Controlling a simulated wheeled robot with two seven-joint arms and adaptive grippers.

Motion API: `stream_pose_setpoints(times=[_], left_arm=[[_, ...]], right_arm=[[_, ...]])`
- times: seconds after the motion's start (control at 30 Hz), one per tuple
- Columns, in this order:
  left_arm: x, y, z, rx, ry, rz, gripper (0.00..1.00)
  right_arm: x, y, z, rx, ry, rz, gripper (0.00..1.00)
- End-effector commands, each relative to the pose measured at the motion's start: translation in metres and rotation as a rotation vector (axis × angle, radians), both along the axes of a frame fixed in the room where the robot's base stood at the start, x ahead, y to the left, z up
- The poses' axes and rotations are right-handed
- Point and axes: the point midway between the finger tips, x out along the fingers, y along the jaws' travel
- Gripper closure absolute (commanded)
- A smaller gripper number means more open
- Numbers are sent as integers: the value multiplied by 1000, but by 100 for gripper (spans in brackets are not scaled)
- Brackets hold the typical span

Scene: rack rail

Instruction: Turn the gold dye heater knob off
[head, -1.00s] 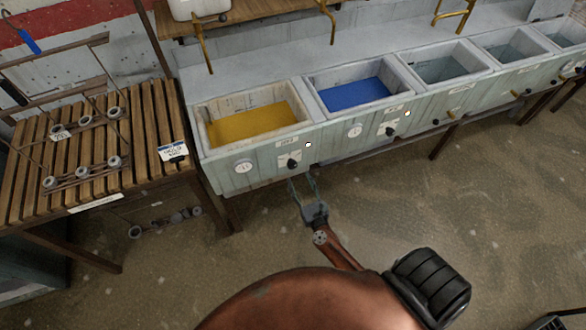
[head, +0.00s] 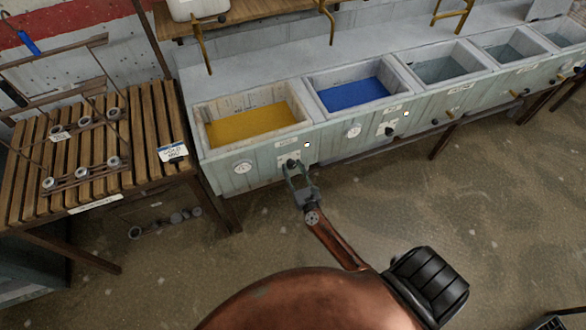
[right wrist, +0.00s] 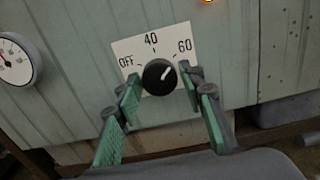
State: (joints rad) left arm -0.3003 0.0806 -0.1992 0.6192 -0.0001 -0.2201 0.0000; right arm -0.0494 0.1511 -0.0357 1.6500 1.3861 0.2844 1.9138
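The gold dye vat (head: 204,141) with yellow liquid is the leftmost basin. Its black heater knob (right wrist: 158,77) is on a white plate (right wrist: 126,45) marked OFF, 40 and 60; its white pointer line aims up and right, towards 60. In the head view the knob (head: 291,162) shows on the vat's front panel, partly covered by the gripper. My right gripper (head: 292,169) is at the knob. In the right wrist view its green-padded fingers (right wrist: 162,79) are spread, one on each side of the knob; contact is unclear. My left gripper is not in view.
A lit indicator (right wrist: 207,1) is above right of the knob, and a dial gauge (right wrist: 15,60) is to its left. The blue vat (head: 313,91) with its own knob (head: 390,132) stands to the right. A slatted wooden table (head: 150,125) is at left. The floor in front is clear.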

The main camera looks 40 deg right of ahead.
Motion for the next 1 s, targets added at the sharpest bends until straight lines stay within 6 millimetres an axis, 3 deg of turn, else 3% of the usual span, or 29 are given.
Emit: stream_pose_setpoints(times=[0.4, 0.73, 1.0], left_arm=[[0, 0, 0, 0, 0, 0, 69], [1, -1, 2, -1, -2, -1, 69], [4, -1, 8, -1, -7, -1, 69]], right_arm=[[0, 0, 0, 0, 0, 0, 94], [0, 1, 0, -43, 11, 0, 95], [0, 0, 1, -210, 51, 0, 95]])
